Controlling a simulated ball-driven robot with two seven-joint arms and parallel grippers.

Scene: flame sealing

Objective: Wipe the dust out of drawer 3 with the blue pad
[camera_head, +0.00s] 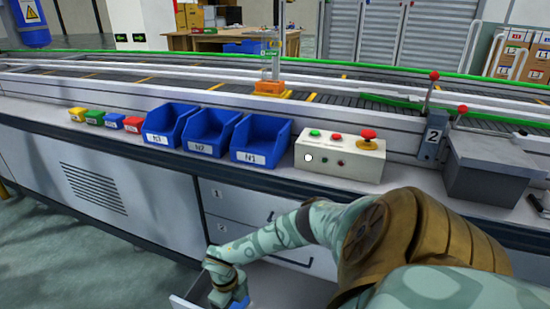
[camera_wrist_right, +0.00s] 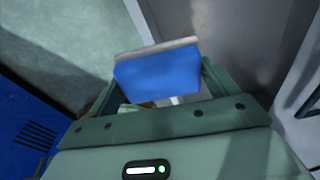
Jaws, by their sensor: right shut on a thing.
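An open drawer (camera_head: 285,284) juts out at the bottom of the head view, below the fronts marked 1 and 2. Its own number is not visible. My right gripper (camera_head: 226,290) is low at the left part of this drawer. In the right wrist view, my right gripper (camera_wrist_right: 158,88) is shut on the blue pad (camera_wrist_right: 158,74), which has a pale strip along its far edge. Whether the pad touches the drawer floor I cannot tell. No dust can be made out. My left gripper is not in view.
Drawer 1 (camera_head: 241,203) and drawer 2 (camera_head: 240,237) are shut above the open drawer. On the bench stand blue bins, including bin N1 (camera_head: 261,140), a button box (camera_head: 340,155) and a grey box (camera_head: 487,165). My right arm hides part of the cabinet front.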

